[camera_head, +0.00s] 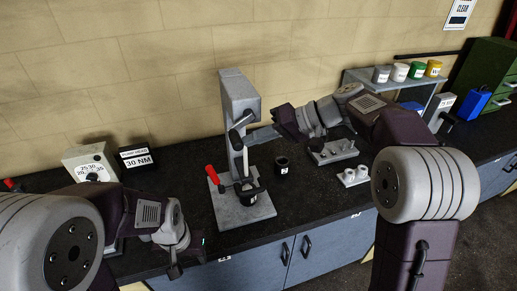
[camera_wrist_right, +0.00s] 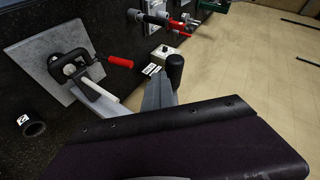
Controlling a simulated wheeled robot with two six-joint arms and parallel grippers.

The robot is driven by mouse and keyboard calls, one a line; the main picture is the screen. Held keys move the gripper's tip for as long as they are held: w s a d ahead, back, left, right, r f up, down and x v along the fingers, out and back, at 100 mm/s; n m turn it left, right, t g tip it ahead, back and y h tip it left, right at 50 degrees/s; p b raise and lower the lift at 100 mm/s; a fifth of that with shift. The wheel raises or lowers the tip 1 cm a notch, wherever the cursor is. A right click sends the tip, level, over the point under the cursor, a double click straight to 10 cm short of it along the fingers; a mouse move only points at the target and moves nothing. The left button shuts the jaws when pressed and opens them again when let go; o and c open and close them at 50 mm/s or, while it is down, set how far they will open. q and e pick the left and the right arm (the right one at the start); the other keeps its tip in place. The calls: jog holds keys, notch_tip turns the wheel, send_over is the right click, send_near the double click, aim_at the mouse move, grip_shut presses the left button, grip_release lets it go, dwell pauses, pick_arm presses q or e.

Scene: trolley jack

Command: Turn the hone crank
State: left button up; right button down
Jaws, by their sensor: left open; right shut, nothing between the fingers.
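The hone stand is a grey upright (camera_head: 238,95) on a flat base plate (camera_head: 225,212) in the head view. A crank with a dark knob (camera_head: 236,140) is on the upright's front. My right gripper (camera_head: 250,138) is shut and empty, its tip beside the crank; contact cannot be told. In the right wrist view a black knob (camera_wrist_right: 176,72) stands at the end of a grey part. A red-handled clamp (camera_wrist_right: 118,61) sits over the base plate (camera_wrist_right: 42,58), by a dark cylinder (camera_head: 248,197). My left gripper (camera_head: 176,268) is open near the bench's front edge, away from the stand.
A dark ring (camera_head: 281,165) stands right of the stand. Grey holders (camera_head: 334,152) and a shelf with several coloured pots (camera_head: 417,70) are further right. A dial box (camera_head: 90,160) and a 30 NM sign (camera_head: 136,158) are at left. Bare bench lies between sign and stand.

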pick_arm(q)
notch_tip(320, 180, down, 4)
jog(key=b, duration=0.3)
pick_arm(e)
jog(key=shift+s+a+r+m+y, duration=0.2)
jog(key=shift+a+m+y, duration=0.15)
jog(key=shift+y, duration=0.75)
pick_arm(q)
jog(key=shift+f, duration=0.1)
pick_arm(e)
jog(key=shift+a, duration=0.1)
